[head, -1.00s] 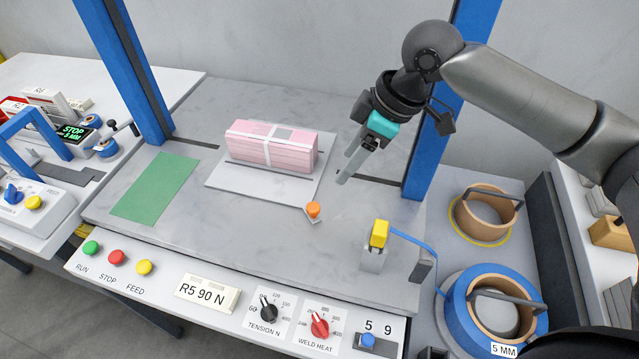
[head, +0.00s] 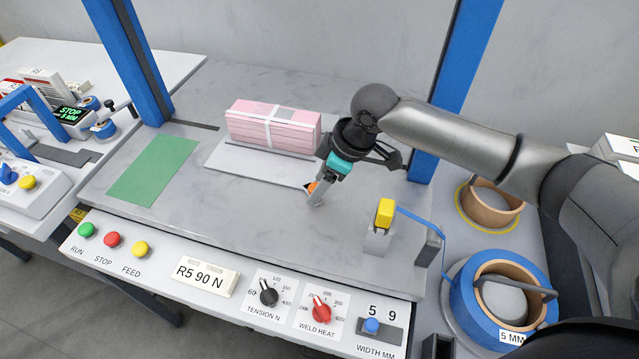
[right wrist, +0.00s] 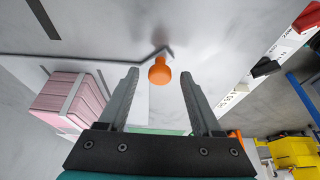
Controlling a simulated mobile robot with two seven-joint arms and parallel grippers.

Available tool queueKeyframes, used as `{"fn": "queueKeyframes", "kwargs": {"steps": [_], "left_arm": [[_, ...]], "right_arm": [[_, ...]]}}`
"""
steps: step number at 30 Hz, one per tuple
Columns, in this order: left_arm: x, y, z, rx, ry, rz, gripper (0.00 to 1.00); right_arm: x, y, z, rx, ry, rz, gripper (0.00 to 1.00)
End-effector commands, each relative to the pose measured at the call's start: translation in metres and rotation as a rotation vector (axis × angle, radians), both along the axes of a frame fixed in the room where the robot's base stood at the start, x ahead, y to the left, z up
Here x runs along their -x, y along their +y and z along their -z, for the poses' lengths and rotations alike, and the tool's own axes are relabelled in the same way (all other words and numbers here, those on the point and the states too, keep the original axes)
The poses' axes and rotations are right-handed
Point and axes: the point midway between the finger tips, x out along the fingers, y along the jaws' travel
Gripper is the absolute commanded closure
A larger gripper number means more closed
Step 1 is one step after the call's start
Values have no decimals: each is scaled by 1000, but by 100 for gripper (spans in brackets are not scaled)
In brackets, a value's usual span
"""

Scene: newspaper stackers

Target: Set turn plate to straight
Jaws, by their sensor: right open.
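The light grey turn plate (head: 250,169) lies on the table with a pink newspaper bundle (head: 275,126) on its back part, bound with white crossed straps. An orange knob (head: 311,187) sits at the plate's front right corner, mostly hidden by my gripper in the head view. In the right wrist view the knob (right wrist: 159,71) shows whole, between and just beyond my fingertips. My right gripper (head: 316,198) is open with its fingers pointing down at the knob; no grip on it shows. In the right wrist view the gripper (right wrist: 160,80) has both fingers apart. My left gripper is not in view.
A green mat (head: 153,170) lies left of the plate. A yellow-topped post (head: 384,213) stands to the right. Blue uprights flank the table. The front panel (head: 205,275) carries buttons and dials. Strap reels stand at the right. The front tabletop is mostly clear.

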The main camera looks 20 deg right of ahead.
Motion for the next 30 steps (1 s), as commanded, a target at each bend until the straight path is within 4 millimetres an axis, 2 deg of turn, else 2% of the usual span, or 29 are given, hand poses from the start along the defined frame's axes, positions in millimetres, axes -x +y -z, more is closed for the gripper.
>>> {"fn": "queueKeyframes", "kwargs": {"steps": [7,24,25,30], "left_arm": [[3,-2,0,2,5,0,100],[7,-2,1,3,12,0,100],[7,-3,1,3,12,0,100],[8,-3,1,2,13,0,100]], "right_arm": [[0,0,1,0,0,0,34],[0,0,0,0,0,0,97],[0,0,0,0,0,0,100],[0,0,0,0,0,0,100]]}}
